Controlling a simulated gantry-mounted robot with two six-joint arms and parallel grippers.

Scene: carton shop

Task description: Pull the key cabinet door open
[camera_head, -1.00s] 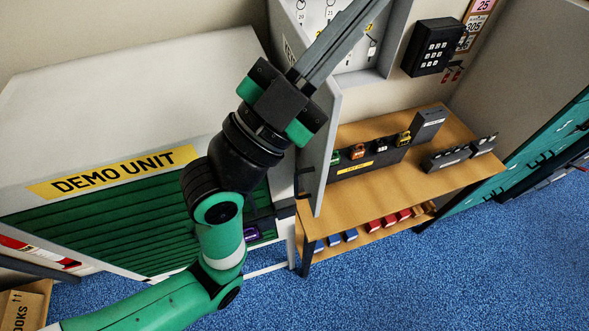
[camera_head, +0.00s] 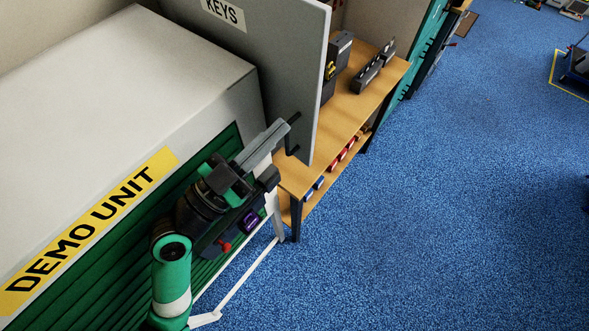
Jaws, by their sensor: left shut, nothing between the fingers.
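The key cabinet door (camera_head: 285,60) is a grey panel labelled KEYS at the top of the view. Its outer face shows, and it stands out in front of the shelf. The cabinet interior is hidden. A dark handle (camera_head: 293,146) sits low on this face. My left gripper (camera_head: 284,126) is shut and empty, its fingertips close to the handle in the picture; whether they touch cannot be told. My right gripper is not in view.
The demo unit with its yellow label (camera_head: 92,232) and green shutter fills the left. A wooden shelf unit (camera_head: 378,98) stands behind and right of the door, with dark holders on top. Blue carpet (camera_head: 450,220) lies open on the right.

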